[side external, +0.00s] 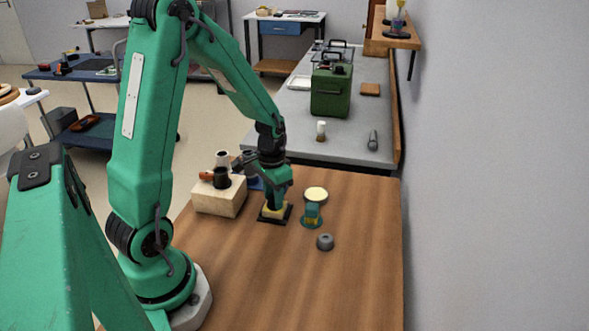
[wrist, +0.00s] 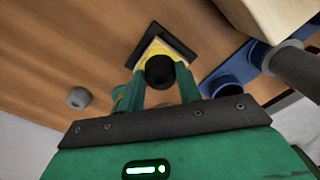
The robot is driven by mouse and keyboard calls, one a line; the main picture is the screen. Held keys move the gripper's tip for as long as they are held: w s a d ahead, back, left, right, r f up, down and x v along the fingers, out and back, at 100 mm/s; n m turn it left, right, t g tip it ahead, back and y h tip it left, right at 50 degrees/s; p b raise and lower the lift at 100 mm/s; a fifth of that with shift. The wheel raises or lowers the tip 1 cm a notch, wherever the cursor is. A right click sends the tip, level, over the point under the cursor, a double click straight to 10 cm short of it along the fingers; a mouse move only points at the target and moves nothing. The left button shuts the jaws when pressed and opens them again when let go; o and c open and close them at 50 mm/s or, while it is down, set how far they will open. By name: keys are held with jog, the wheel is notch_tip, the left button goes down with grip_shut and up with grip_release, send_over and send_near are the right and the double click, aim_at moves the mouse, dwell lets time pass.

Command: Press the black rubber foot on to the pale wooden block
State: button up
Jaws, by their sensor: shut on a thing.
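My gripper (side external: 276,202) points down at the yellow piece (side external: 271,212) on its black square base (side external: 264,220). In the wrist view, my gripper (wrist: 161,80) is shut on a round black part, which looks like the black rubber foot (wrist: 160,71). The yellow piece (wrist: 153,47) shows just beyond it, and I cannot tell whether the foot touches it. In the side view the fingers hide the foot. The pale wooden block (side external: 220,200) sits left of my gripper, apart from it; its corner shows at top right in the wrist view (wrist: 265,15).
A black cylinder (side external: 221,179) is at the block's top. A blue part (wrist: 232,75) and a grey cylinder (wrist: 300,68) are close to my gripper. A teal part (side external: 312,213), pale disc (side external: 316,194) and grey ring (side external: 325,242) stand to the right. The front tabletop is clear.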

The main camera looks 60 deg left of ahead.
jog(key=o, duration=1)
jog(key=shift+r, duration=0.1)
jog(key=shift+r, duration=3.4)
